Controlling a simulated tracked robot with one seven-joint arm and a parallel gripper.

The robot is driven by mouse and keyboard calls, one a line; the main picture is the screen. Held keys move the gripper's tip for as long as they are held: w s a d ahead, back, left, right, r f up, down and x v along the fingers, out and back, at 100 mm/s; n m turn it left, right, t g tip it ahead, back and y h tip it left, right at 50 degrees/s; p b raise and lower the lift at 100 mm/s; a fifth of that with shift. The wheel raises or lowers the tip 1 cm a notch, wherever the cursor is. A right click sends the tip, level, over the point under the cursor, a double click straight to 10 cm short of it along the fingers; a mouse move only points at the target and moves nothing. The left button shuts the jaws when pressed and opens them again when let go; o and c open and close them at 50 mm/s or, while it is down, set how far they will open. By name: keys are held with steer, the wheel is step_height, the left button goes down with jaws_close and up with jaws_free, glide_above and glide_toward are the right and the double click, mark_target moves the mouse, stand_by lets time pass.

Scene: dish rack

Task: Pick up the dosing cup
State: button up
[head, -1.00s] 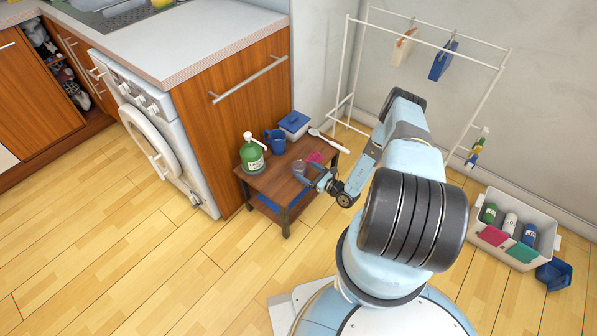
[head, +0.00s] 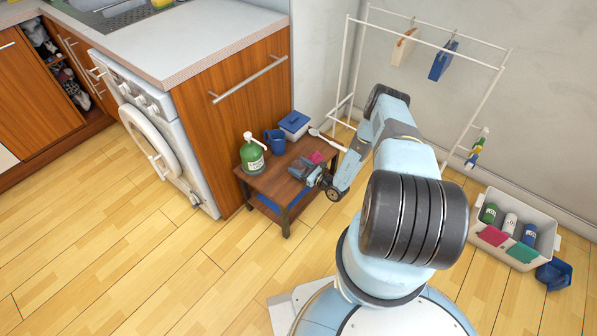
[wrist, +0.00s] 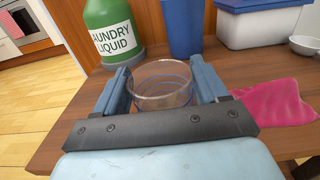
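The dosing cup (wrist: 162,90) is a clear, round, open-topped cup with blue lines. It stands upright on the small wooden table (head: 262,185). In the wrist view my gripper (wrist: 163,76) is open, with one finger on each side of the cup. The left finger is very close to the cup wall; I cannot tell whether it touches. In the head view my gripper (head: 303,171) is low over the table's right side, and the cup is hard to make out there behind the fingers.
A green laundry liquid bottle (wrist: 112,32) and a blue jug (wrist: 184,25) stand just behind the cup. A blue-lidded white box (head: 294,124) and a white spoon (head: 327,139) are farther back. A pink cloth (wrist: 275,102) lies right of the cup.

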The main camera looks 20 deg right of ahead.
steer(key=c, duration=0.6)
steer(key=shift+r, duration=0.15)
steer(key=shift+c, duration=0.2)
